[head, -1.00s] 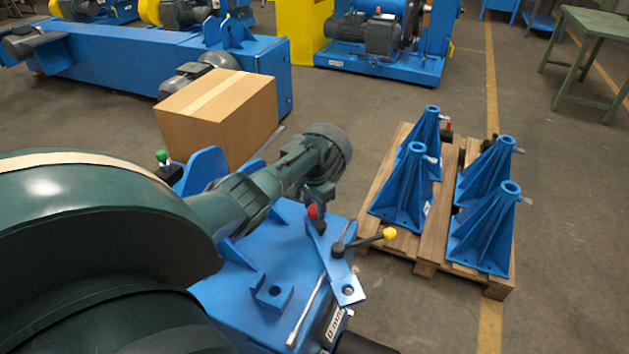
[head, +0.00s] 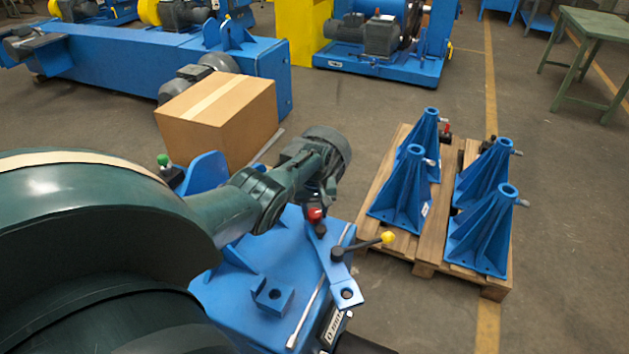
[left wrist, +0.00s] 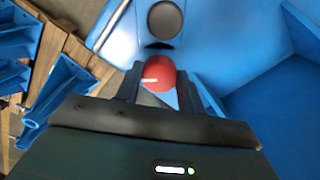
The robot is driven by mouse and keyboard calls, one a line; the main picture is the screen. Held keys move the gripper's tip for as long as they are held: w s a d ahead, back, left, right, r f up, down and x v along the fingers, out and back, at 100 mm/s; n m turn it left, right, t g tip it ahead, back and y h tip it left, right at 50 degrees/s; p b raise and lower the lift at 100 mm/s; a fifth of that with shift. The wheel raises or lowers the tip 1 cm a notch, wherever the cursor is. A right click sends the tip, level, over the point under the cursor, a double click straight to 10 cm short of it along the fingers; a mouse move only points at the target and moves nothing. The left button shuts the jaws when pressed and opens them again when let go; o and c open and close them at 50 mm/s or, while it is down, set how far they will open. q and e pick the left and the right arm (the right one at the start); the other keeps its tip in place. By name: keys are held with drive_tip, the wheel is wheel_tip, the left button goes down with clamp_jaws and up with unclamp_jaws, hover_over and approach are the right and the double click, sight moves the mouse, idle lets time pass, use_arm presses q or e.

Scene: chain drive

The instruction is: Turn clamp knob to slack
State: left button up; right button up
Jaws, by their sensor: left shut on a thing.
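The red clamp knob (head: 315,216) has a white stripe and sits on the far part of the blue machine base (head: 228,315). My left gripper (head: 316,206) comes down on it from above. In the left wrist view, the red knob (left wrist: 160,74) is between the two fingers of my left gripper (left wrist: 158,85), which are shut on it. The fingers partly hide the knob's sides. The head view does not show the white stripe clearly. My right gripper is not in view.
A lever with a yellow ball (head: 388,237) stands close beside the knob. A green-topped post (head: 163,160) rises at the base's left. A cardboard box (head: 220,120) stands behind my left arm. A wooden pallet (head: 428,255) with blue stands is to the right; open floor lies beyond.

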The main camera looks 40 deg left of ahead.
sight(315, 213)
use_arm(q)
drive_tip(key=n, duration=0.4)
drive_tip(key=shift+n, duration=1.5)
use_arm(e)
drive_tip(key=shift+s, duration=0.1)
use_arm(q)
drive_tip(key=o, duration=1)
drive_tip(key=shift+c, duration=0.2)
drive_tip(key=shift+r+p, duration=0.55)
drive_tip(key=shift+p, duration=0.05)
wheel_tip(315, 213, up, 5)
drive_tip(key=p, duration=0.3)
wheel_tip(315, 213, up, 7)
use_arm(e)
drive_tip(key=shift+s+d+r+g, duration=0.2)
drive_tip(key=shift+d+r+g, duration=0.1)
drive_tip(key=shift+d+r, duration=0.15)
